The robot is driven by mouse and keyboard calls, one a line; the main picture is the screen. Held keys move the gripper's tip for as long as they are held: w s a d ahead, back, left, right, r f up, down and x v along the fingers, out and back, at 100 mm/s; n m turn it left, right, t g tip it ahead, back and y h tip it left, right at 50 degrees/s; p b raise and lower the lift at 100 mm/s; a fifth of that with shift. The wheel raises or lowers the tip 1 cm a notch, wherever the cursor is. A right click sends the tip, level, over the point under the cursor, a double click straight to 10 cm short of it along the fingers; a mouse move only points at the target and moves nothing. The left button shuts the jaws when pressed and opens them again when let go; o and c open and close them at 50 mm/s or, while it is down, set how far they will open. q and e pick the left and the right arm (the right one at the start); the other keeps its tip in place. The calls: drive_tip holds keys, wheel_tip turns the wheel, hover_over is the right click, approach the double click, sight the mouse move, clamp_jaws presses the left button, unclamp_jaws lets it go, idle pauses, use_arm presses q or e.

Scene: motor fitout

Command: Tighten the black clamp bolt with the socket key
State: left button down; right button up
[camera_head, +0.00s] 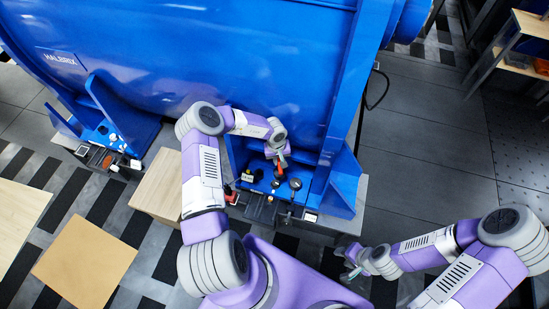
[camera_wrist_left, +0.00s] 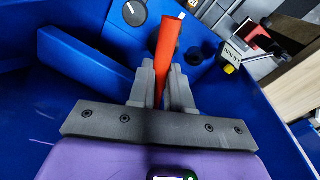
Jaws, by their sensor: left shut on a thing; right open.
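My left gripper (camera_head: 280,156) is over the blue motor's foot pocket, shut on an orange-red handle (camera_head: 279,167), which I take to be the socket key. In the left wrist view the handle (camera_wrist_left: 168,50) stands upright between the fingers of the gripper (camera_wrist_left: 163,88). The key's lower end is hard to make out. A round black head (camera_head: 295,184) sits just right of the handle in the head view; it looks like the black clamp bolt. A black disc with a white mark (camera_wrist_left: 135,13) also shows in the left wrist view. My right gripper (camera_head: 351,263) is open and empty, low and away from the motor.
The large blue motor housing (camera_head: 220,50) fills the back, with blue ribs beside the pocket. A red item (camera_head: 231,196) and a small yellow-black device (camera_head: 248,176) sit left of the key. Wooden boxes (camera_head: 85,262) stand at left. Open floor (camera_head: 430,140) lies right.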

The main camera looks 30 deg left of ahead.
use_arm(q)
drive_tip(key=a+f, duration=0.1)
drive_tip(key=f+n, duration=0.1)
drive_tip(key=f, duration=0.1)
drive_tip(key=shift+s+a, duration=0.1)
drive_tip(key=shift+a, duration=0.25)
